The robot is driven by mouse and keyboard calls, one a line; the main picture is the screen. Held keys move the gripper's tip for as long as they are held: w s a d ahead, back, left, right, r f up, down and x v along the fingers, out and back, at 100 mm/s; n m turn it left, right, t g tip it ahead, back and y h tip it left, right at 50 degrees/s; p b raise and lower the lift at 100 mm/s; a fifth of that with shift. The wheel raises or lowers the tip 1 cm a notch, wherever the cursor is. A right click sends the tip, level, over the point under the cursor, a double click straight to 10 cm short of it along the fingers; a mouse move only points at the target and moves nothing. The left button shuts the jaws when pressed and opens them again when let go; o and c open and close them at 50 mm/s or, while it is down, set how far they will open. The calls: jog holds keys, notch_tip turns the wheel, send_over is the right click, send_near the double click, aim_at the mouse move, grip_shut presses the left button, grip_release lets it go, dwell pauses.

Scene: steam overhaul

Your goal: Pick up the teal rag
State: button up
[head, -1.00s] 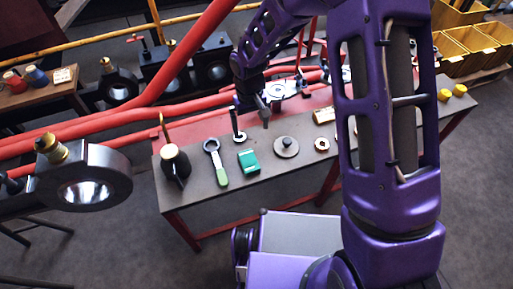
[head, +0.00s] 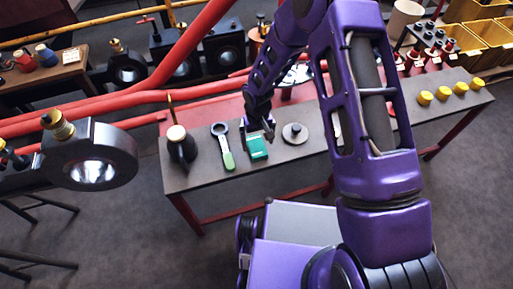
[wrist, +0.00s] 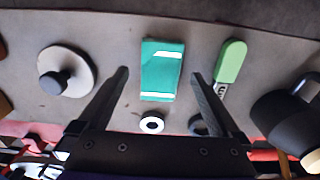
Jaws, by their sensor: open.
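The teal rag (head: 257,148) is a small folded rectangle with pale stripes, lying flat on the grey bench top (head: 205,170). In the wrist view the teal rag (wrist: 162,72) lies just beyond the fingertips, roughly centred between them. My gripper (head: 258,132) is over the bench at the rag's far edge in the head view. In the wrist view my gripper (wrist: 158,75) has its two fingers wide apart with nothing between them. I cannot tell its exact height above the rag.
A green-handled tool (head: 227,157) lies left of the rag, with a dark oil can (head: 182,148) beyond it. A round disc with a black knob (head: 295,133) is to the right. A pale ring (wrist: 152,124) lies near the fingers. Red pipes (head: 130,97) run behind the bench.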

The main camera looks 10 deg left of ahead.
aim_at(256, 148)
jog(key=shift+f, duration=1.4)
jog(key=c, duration=1.3)
